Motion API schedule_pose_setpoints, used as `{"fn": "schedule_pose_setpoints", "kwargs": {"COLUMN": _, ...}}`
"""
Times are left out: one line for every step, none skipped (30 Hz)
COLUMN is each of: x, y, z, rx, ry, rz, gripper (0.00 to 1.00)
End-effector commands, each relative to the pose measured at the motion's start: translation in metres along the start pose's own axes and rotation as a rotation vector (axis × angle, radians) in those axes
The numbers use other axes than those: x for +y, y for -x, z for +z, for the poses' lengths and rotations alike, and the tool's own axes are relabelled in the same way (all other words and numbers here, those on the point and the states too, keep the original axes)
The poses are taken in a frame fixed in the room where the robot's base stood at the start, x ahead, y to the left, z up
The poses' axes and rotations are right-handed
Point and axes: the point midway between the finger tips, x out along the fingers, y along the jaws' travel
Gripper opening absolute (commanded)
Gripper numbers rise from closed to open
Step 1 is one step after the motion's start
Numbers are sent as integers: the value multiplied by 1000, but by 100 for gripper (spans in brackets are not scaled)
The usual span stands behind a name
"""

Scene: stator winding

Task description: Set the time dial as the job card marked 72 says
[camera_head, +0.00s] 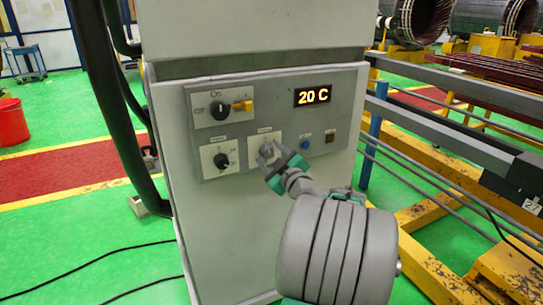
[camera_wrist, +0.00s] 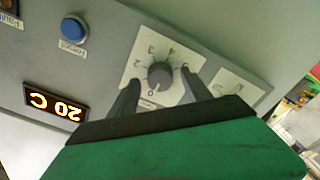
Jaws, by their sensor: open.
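A grey knob (camera_head: 267,149) on a white numbered plate sits in the lower middle of the control panel. In the wrist view the knob (camera_wrist: 160,74) shows upside down with digits around it, 0 at the picture's bottom. Its label is too small to read, and I cannot tell its exact setting. A black dial (camera_head: 221,160) is to its left. My gripper (camera_head: 273,156) is open in front of the grey knob. In the wrist view its fingertips (camera_wrist: 159,80) stand either side of the knob, with no clear contact. No job card marked 72 is visible.
The display (camera_head: 312,96) reads 20 C. A black main switch (camera_head: 220,110) with a yellow piece (camera_head: 243,106) is above. A blue button (camera_head: 304,144) is to the right. Yellow frames and rails (camera_head: 440,160) stand right of the cabinet; black cables lie on the left floor.

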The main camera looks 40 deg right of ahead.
Motion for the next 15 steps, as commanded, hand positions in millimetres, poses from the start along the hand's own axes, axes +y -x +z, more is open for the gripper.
{"fn": "schedule_pose_setpoints", "kwargs": {"x": 0, "y": 0, "z": 0, "rx": 0, "ry": 0, "rz": 0, "gripper": 57}}
{"fn": "schedule_pose_setpoints", "kwargs": {"x": 0, "y": 0, "z": 0, "rx": 0, "ry": 0, "rz": 0, "gripper": 56}}
{"fn": "schedule_pose_setpoints", "kwargs": {"x": 0, "y": 0, "z": 0, "rx": 0, "ry": 0, "rz": 0, "gripper": 52}}
{"fn": "schedule_pose_setpoints", "kwargs": {"x": 0, "y": 0, "z": 0, "rx": 0, "ry": 0, "rz": 0, "gripper": 50}}
{"fn": "schedule_pose_setpoints", "kwargs": {"x": 0, "y": 0, "z": 0, "rx": 0, "ry": 0, "rz": -1, "gripper": 47}}
{"fn": "schedule_pose_setpoints", "kwargs": {"x": 0, "y": 0, "z": 0, "rx": 0, "ry": 0, "rz": -1, "gripper": 44}}
{"fn": "schedule_pose_setpoints", "kwargs": {"x": 0, "y": 0, "z": 0, "rx": 0, "ry": 0, "rz": -1, "gripper": 42}}
{"fn": "schedule_pose_setpoints", "kwargs": {"x": 0, "y": 0, "z": 0, "rx": 0, "ry": 0, "rz": -1, "gripper": 39}}
{"fn": "schedule_pose_setpoints", "kwargs": {"x": 0, "y": 0, "z": 0, "rx": -1, "ry": 0, "rz": -1, "gripper": 36}}
{"fn": "schedule_pose_setpoints", "kwargs": {"x": 0, "y": 0, "z": 0, "rx": 0, "ry": 0, "rz": -1, "gripper": 34}}
{"fn": "schedule_pose_setpoints", "kwargs": {"x": 0, "y": 0, "z": 0, "rx": -1, "ry": 0, "rz": -1, "gripper": 31}}
{"fn": "schedule_pose_setpoints", "kwargs": {"x": 0, "y": 0, "z": 0, "rx": -1, "ry": 0, "rz": -1, "gripper": 28}}
{"fn": "schedule_pose_setpoints", "kwargs": {"x": 0, "y": 0, "z": 0, "rx": -1, "ry": 0, "rz": -1, "gripper": 25}}
{"fn": "schedule_pose_setpoints", "kwargs": {"x": 0, "y": 0, "z": 0, "rx": -1, "ry": 0, "rz": -1, "gripper": 23}}
{"fn": "schedule_pose_setpoints", "kwargs": {"x": 0, "y": 0, "z": 0, "rx": -1, "ry": 0, "rz": -1, "gripper": 20}}
